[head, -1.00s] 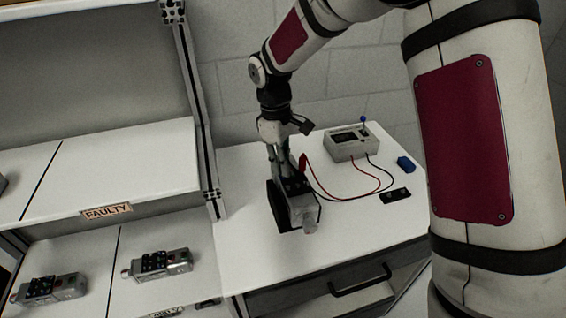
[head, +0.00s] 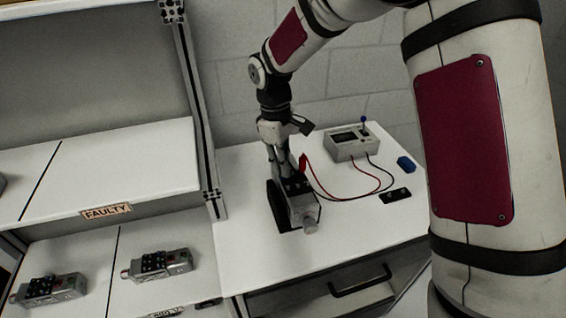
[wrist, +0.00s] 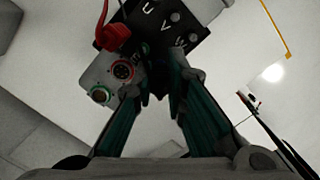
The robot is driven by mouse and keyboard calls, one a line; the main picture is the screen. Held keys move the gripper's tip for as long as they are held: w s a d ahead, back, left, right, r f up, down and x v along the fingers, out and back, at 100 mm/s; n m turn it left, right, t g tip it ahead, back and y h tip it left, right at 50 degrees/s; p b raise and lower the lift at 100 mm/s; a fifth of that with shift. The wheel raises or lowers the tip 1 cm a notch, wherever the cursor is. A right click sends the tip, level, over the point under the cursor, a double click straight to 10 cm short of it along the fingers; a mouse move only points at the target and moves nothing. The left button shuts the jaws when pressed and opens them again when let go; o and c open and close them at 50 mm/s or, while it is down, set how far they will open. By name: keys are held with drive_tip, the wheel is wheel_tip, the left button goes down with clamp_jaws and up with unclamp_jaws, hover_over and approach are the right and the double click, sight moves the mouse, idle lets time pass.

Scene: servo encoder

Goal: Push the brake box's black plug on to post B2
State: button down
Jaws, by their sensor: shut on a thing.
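The brake box (head: 352,144) is a grey case with a dark display and a blue-tipped lever, at the back of the bench. Its red and black leads run left to a grey servo motor (head: 304,207) on a black stand. My gripper (head: 286,183) points down over the motor's terminal block (wrist: 181,27), marked U, V, W. A red plug (wrist: 113,35) sits at the block's left side. My fingers are closed around a small dark piece (wrist: 158,88), apparently the black plug, mostly hidden. Post B2 is hidden, and I cannot tell whether the plug touches it.
Two more motors lie on the lower left shelf, below a FAULTY label (head: 106,211). A metal upright (head: 200,110) stands left of the bench. The bench's front right is clear.

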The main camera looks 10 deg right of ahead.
drive_tip(key=shift+f, duration=0.1)
drive_tip(key=c, duration=1.5)
unclamp_jaws()
drive_tip(key=shift+c, duration=0.2)
drive_tip(key=shift+r+p, duration=0.4)
drive_tip(key=shift+r, duration=3.15)
